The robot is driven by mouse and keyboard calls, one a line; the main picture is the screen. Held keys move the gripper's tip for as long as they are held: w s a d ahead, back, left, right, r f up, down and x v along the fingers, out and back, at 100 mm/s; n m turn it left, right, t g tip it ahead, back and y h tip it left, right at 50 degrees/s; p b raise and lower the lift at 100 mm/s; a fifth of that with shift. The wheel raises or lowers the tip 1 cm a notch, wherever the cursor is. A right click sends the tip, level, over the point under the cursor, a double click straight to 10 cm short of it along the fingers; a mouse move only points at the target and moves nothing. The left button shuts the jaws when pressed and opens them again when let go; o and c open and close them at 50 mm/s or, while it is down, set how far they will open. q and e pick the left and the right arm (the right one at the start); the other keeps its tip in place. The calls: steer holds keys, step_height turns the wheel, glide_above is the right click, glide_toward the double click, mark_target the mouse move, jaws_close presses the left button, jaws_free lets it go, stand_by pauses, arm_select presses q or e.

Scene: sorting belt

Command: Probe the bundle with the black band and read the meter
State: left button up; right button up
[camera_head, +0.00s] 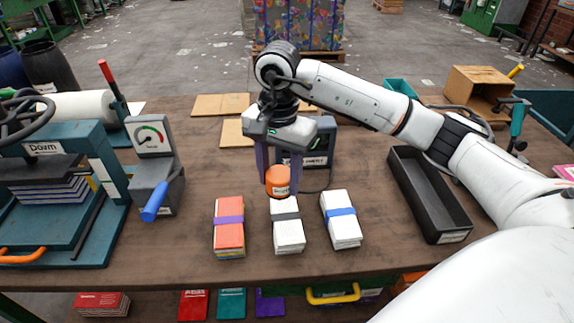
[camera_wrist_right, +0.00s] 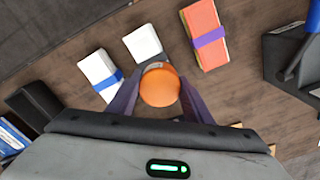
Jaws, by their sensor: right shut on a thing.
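My right gripper (camera_head: 279,172) is shut on the orange probe (camera_head: 278,182), held upright between its purple fingers; the probe also shows in the wrist view (camera_wrist_right: 160,86). Below it in the head view lies the white bundle with the dark band (camera_head: 287,232). The probe overlaps this bundle's far end; I cannot tell whether it touches. In the wrist view the probe hides part of this bundle (camera_wrist_right: 142,42). The dark meter (camera_head: 325,135) stands behind the gripper, its display partly hidden and its text not surely readable. My left gripper is not in view.
An orange bundle with a purple band (camera_head: 229,238) lies left, a white bundle with a blue band (camera_head: 341,228) right. A black tray (camera_head: 410,185) stands further right. A grey dial device (camera_head: 152,137) with a blue-handled lever and a teal press (camera_head: 60,222) stand left.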

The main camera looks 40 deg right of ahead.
steer(key=d+m, duration=0.1)
steer(key=w+d+m, duration=0.1)
steer(key=shift+w+d+f+m, duration=0.1)
steer(key=shift+w+f+m, duration=0.1)
steer(key=shift+f+m, duration=0.15)
steer(key=shift+d+f, duration=0.1)
steer(key=b, duration=0.3)
glide_above(285, 206)
step_height(285, 206, down, 5)
steer(key=shift+w+r, duration=0.1)
steer(key=shift+r, duration=0.05)
steer(key=shift+f+b, duration=0.5)
steer(key=shift+f, duration=0.05)
steer(key=shift+f, duration=0.15)
steer(key=shift+f+b, duration=0.35)
stand_by(0.7)
steer(key=shift+r+p, duration=2.65)
steer(key=shift+r, duration=1.45)
